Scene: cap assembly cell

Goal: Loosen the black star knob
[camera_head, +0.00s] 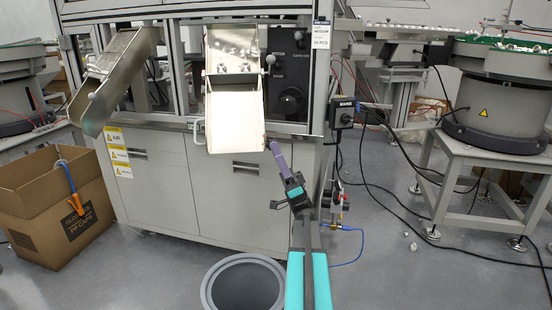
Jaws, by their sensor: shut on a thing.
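My gripper (284,189), dark with a teal part behind it, is in front of the machine's grey cabinet, below and right of the middle chute. It is shut on a slim purple piece (278,156), which points up and left toward the chute's lower right corner. The exact grip is too small to make out. A dark round knob-like shape (290,102) shows on the black panel right of the chute, above and apart from my gripper. I cannot tell whether it is the black star knob, as its outline is unclear.
The pale middle chute (235,121) slopes out of the machine. Another metal chute (112,82) is at left. A cardboard box (45,212) stands on the left floor and a grey bin (243,262) at the front. Cables (400,205) cross the floor at right, near a bowl-feeder stand (446,176).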

